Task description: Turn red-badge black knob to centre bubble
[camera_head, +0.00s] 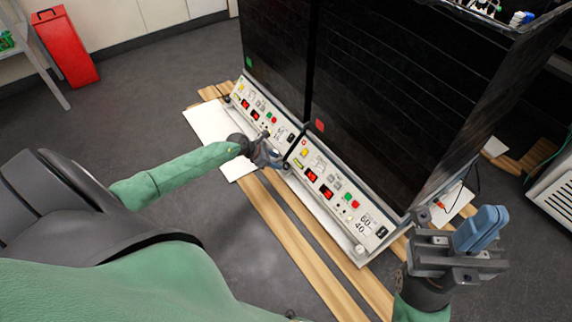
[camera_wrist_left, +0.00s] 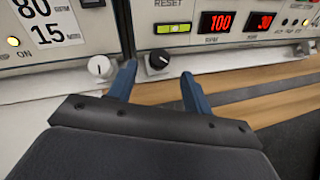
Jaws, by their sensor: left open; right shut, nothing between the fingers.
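The red badge (camera_head: 320,125) is on the right-hand black shaker housing. The black knob (camera_wrist_left: 158,61) is at the left end of that unit's panel, low on its front. My left gripper (camera_head: 275,158) is at the seam between the two panels. In the left wrist view its blue fingers (camera_wrist_left: 160,80) are open, with the black knob beyond and between their tips, apart from them. My right gripper (camera_head: 484,228) is shut and empty near the unit's right corner.
A white knob (camera_wrist_left: 99,66) on the neighbouring panel is close to the left finger. The green-badge unit (camera_head: 249,62) stands directly left. Wooden slats (camera_head: 290,240) lie under both units. A red case (camera_head: 66,48) stands far left. Open floor is in front.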

